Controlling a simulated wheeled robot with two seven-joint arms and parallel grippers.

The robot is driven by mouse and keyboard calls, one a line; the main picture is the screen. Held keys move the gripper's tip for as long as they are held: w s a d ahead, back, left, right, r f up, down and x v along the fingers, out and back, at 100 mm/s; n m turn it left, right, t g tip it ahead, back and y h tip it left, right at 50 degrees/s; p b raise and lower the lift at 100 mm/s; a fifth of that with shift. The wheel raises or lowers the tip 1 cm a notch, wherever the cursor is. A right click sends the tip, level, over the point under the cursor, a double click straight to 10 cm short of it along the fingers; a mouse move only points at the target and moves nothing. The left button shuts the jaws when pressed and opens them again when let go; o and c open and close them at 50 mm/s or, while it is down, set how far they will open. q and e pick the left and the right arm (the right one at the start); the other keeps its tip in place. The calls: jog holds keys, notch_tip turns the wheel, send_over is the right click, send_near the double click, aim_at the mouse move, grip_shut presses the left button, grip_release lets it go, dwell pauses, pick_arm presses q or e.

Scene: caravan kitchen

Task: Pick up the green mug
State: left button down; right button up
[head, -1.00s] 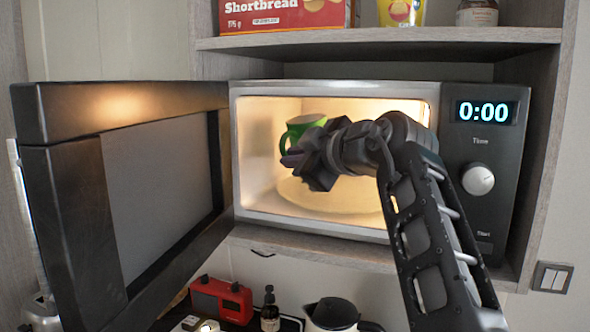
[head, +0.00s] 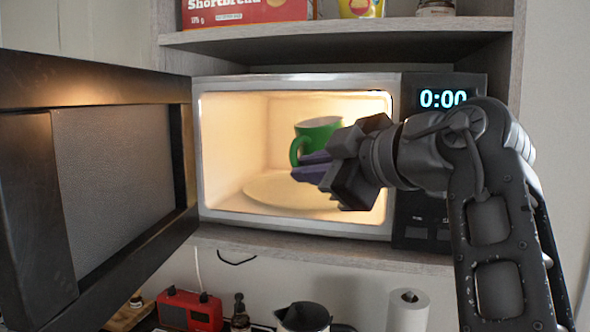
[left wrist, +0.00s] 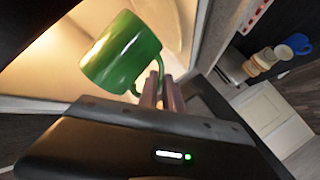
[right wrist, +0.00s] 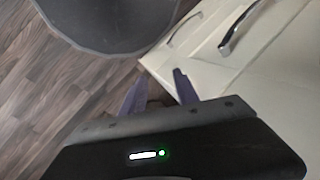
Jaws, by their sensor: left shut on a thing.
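The green mug (head: 322,133) is upright in the lit microwave opening, with its handle towards the left. It appears raised above the pale turntable plate (head: 262,190). My left gripper (head: 309,165) is shut on the mug's handle, its purple fingers just below and in front of the mug. The left wrist view shows the mug (left wrist: 120,55) with its handle at the fingertips (left wrist: 160,82); the dark gripper body hides part of that view. My right gripper (right wrist: 160,85) is open and empty, low down near a white cabinet.
The microwave door (head: 100,170) stands open on the left. The microwave's right side wall and control panel (head: 440,100) are close behind my left arm. A shelf (head: 350,42) with a shortbread box (head: 245,10) is above. A red radio (head: 190,310) stands below.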

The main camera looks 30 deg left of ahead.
pick_arm(q)
jog(key=shift+s+d, duration=0.35)
jog(key=shift+d, duration=0.55)
jog(key=shift+s+d, duration=0.35)
jog(key=shift+d, duration=0.5)
